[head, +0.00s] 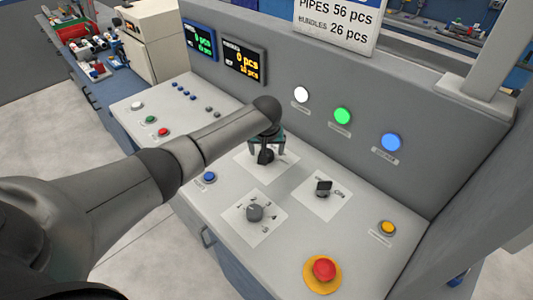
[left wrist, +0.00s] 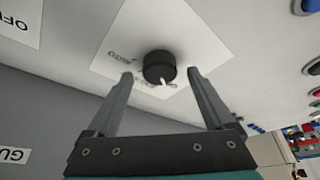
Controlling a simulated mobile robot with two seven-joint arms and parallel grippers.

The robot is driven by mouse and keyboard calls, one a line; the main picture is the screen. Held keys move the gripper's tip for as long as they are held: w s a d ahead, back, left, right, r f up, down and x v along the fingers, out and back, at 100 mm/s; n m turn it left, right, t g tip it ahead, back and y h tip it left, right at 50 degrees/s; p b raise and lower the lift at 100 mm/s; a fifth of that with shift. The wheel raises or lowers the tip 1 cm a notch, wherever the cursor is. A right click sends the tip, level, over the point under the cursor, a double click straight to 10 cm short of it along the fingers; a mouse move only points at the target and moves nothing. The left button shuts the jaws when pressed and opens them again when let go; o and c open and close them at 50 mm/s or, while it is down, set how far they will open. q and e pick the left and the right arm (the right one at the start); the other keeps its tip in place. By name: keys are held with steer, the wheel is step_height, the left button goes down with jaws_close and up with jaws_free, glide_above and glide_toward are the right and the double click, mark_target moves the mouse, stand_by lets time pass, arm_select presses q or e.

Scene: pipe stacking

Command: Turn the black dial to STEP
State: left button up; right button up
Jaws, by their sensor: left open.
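The black dial (head: 265,157) stands on a white label plate on the sloping console, under my left gripper (head: 267,146). In the left wrist view the black dial (left wrist: 158,64) is round with a white pointer mark toward the bottom of the picture. I cannot tell whether the fingertips are level with the dial. My right gripper is not in view.
A black selector switch (head: 323,187) and a grey dial (head: 254,213) sit on nearby plates. A red mushroom button (head: 324,268), a yellow button (head: 387,228) and a blue button (head: 209,177) are around them. The upright panel (head: 300,125) with lit lamps rises behind.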

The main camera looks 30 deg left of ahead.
arm_select(q)
steer(key=shift+w+a+f, duration=0.1)
steer(key=shift+w+f, duration=0.1)
steer(key=shift+f, duration=0.35)
steer(key=c, duration=1.4)
